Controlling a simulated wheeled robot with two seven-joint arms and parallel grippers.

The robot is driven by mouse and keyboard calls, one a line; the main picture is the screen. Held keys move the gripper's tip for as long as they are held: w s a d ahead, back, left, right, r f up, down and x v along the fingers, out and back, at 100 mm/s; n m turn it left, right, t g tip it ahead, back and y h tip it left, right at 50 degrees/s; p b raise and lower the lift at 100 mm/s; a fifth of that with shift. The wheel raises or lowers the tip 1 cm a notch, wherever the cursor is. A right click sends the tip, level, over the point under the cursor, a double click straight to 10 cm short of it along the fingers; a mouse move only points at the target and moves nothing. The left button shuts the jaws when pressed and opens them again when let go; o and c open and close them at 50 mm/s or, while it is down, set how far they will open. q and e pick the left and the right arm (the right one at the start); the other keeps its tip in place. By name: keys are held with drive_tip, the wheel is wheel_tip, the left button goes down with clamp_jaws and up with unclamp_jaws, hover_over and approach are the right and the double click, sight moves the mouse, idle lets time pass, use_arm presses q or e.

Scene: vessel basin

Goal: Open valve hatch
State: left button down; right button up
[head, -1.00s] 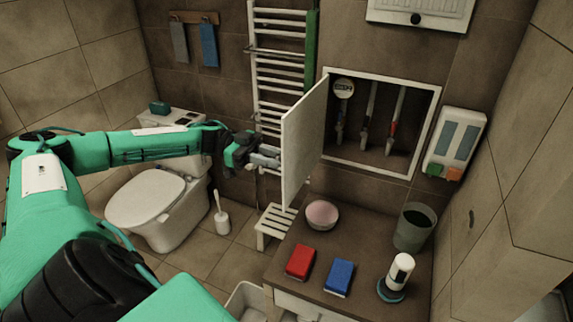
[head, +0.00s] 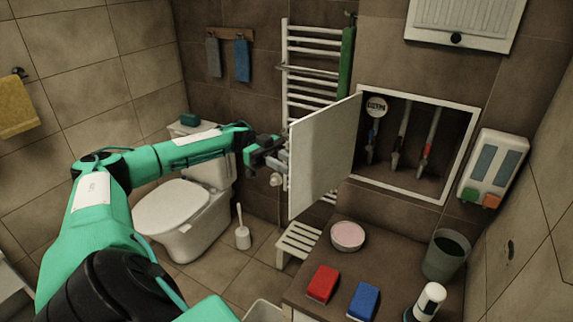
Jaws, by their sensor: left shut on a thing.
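The white valve hatch door (head: 322,158) stands swung out from its wall recess, hinged on the recess's left side. Inside the white-framed recess (head: 412,198) are several valve levers, one with red on it (head: 429,140), and a round white gauge (head: 376,108). My left gripper (head: 284,157) is at the door's free left edge, shut on it. The door hides part of its fingertips. My right gripper is not in view.
A towel radiator (head: 305,62) stands behind the door. A soap dispenser (head: 493,169) hangs to the right.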

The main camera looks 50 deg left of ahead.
use_arm(q)
drive_tip(key=c, duration=1.2)
unclamp_jaws()
drive_tip(key=shift+o, duration=0.2)
drive_tip(key=a+b, duration=0.5)
drive_tip(key=a, duration=0.8)
drive_tip(key=shift+s+a, duration=0.2)
drive_tip(key=shift+a, duration=0.2)
